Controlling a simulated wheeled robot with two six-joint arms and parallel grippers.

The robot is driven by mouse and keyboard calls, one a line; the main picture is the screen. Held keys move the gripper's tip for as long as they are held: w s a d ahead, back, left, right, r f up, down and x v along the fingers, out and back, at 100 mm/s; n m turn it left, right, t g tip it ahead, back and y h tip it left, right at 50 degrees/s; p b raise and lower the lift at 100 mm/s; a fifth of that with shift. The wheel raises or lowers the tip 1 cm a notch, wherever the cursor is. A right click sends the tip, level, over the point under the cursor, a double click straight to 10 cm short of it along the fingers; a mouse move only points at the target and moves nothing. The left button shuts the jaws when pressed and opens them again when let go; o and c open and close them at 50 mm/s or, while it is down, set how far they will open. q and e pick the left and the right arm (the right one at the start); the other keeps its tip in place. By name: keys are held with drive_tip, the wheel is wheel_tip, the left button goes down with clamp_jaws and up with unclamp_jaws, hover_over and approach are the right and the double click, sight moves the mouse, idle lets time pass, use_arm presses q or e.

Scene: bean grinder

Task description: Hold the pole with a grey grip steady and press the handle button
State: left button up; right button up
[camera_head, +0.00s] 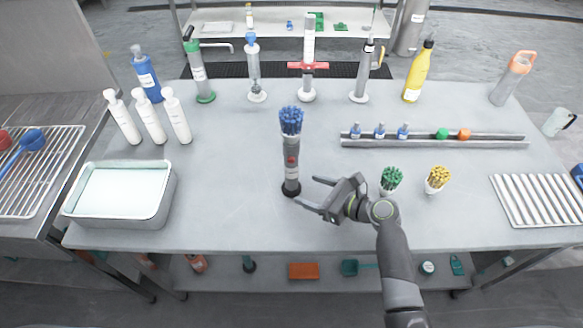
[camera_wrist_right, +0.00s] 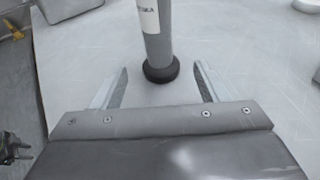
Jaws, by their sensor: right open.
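The upright grey pole (camera_head: 291,165) stands near the middle of the table, with a dark round foot, a small red button on its side and a cluster of blue pieces at its top. My right gripper (camera_head: 306,191) is open just to the right of its lower part, fingers pointing at it. In the right wrist view the pole (camera_wrist_right: 157,45) rises just ahead, centred between the open fingertips of the gripper (camera_wrist_right: 159,72). No contact is visible. The top of the pole is outside the wrist view. My left gripper is not in view.
Cups of green sticks (camera_head: 391,180) and yellow sticks (camera_head: 437,179) stand right of my wrist. A metal rack (camera_head: 435,141) with small bottles lies behind. A white-lined tray (camera_head: 120,195) and white bottles (camera_head: 150,118) are at left. Dispensers line the back.

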sight(297, 186)
drive_tip(key=x, duration=0.4)
drive_tip(key=shift+w+a+f+b, duration=0.2)
drive_tip(key=shift+w+a+b, duration=0.1)
drive_tip(key=shift+b, duration=0.1)
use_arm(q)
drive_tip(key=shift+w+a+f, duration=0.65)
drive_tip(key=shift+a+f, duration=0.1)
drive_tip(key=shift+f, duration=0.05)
use_arm(e)
drive_tip(key=shift+w+a+f, duration=0.15)
drive_tip(key=shift+w+a, duration=0.1)
drive_tip(key=shift+a, duration=0.25)
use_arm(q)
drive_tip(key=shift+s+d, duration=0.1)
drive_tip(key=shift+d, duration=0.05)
use_arm(e)
drive_tip(key=c, duration=1.1)
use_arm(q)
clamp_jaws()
use_arm(e)
drive_tip(key=shift+o, duration=0.2)
drive_tip(key=shift+s+d+f, duration=0.1)
drive_tip(key=shift+f, duration=0.1)
